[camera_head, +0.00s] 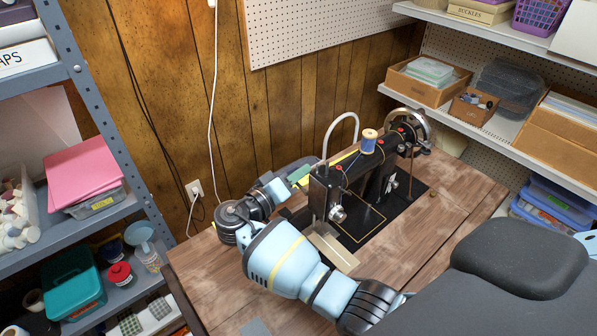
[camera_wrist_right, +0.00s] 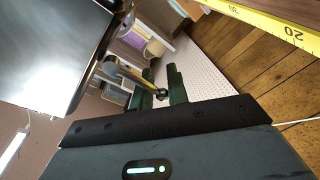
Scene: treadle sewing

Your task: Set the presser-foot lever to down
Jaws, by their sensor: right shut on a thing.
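The black sewing machine (camera_head: 352,172) stands on the wooden table. My right arm reaches around the left end of the machine, and my right gripper (camera_head: 309,166) is behind the machine head, partly hidden by it. In the right wrist view, the dark green fingers of this gripper (camera_wrist_right: 157,88) are closed around the round knob of the presser-foot lever (camera_wrist_right: 126,72), a thin metal bar running up and left from the knob. The lever is hidden in the head view, so I cannot tell whether it is up or down. My left gripper is not in view.
A blue thread spool (camera_head: 369,142) sits on top of the machine, and a handwheel (camera_head: 408,127) is at its right end. A yellow measuring strip (camera_wrist_right: 270,22) lies beside my gripper in the wrist view. Shelves stand left and right. The table's front (camera_head: 420,237) is mostly clear.

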